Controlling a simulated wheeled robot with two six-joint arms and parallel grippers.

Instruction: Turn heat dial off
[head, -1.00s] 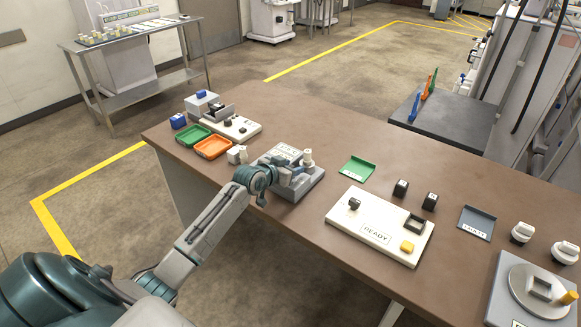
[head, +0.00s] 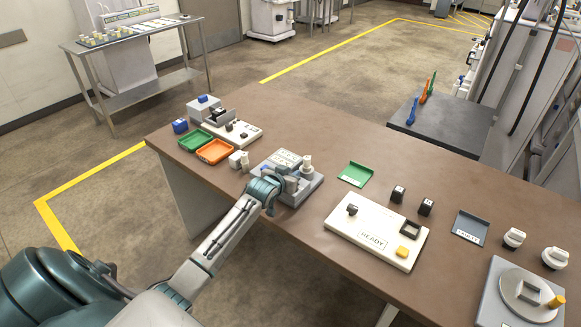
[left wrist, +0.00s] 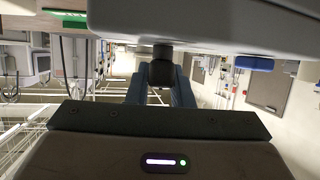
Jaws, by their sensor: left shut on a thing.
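A grey device (head: 306,190) with a lettered panel on its sloped top stands at the near edge of the brown table. My left gripper (head: 284,180) is at its front face in the head view and hides most of that face. In the left wrist view my left gripper (left wrist: 162,85) has its two blue-grey fingers closed around a short dark knob (left wrist: 163,51), which sticks out from the pale device body (left wrist: 230,32). This knob looks like the heat dial. Its pointer and markings are hidden. My right gripper is not in view.
A white bottle-like piece (head: 306,163) stands on the device's right side. Orange (head: 214,151) and green (head: 195,140) trays lie further left. A white READY panel (head: 340,229) is to the right.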

